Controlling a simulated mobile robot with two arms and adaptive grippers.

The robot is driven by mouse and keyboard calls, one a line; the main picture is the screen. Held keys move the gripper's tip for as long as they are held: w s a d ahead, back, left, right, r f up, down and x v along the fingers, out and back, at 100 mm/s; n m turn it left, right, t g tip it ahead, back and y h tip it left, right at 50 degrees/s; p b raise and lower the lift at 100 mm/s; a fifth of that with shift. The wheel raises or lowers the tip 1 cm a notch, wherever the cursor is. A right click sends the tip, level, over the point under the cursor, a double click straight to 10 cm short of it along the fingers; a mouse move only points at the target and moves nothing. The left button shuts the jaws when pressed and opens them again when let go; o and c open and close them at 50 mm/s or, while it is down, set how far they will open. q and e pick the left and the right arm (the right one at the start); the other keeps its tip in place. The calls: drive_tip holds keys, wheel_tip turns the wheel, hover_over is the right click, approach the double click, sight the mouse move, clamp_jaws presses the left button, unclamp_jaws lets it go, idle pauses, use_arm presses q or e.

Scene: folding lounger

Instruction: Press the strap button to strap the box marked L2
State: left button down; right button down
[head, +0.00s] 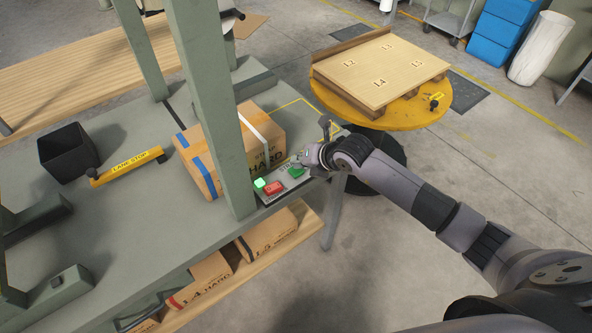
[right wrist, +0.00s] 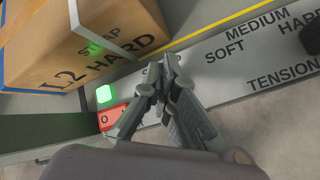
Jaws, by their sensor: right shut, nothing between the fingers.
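The cardboard box marked L2 (right wrist: 85,45) lies on the bench, and it also shows in the head view (head: 263,146). Its print reads STRAP HARD; a pale strap (head: 253,126) crosses it. The control panel (right wrist: 230,62) beside it carries a lit green lamp (right wrist: 104,94), a red button (right wrist: 114,118) and a tension scale. In the head view a green button (head: 296,171) sits right of the red one. My right gripper (right wrist: 161,68) is shut and empty over the panel near the green button. The fingers hide that button in the wrist view; contact cannot be told. My left gripper is out of view.
A green post (head: 215,110) stands in front of the box. A yellow LANE STOP bar (head: 126,167) and black bin (head: 68,149) are at left. Other boxes (head: 200,280) lie on the shelf below. A yellow turntable (head: 420,108) holds a marked wooden board (head: 385,68).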

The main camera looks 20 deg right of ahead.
drive_tip(key=shift+f+b, duration=0.45)
drive_tip(key=shift+f, duration=0.15)
idle(0.7)
drive_tip(key=shift+r, duration=0.1)
idle(0.4)
drive_tip(key=shift+r+p, duration=0.7)
drive_tip(key=shift+r, duration=0.15)
drive_tip(key=shift+r+p, duration=1.9)
drive_tip(key=shift+r, duration=0.7)
drive_tip(key=shift+f, duration=0.1)
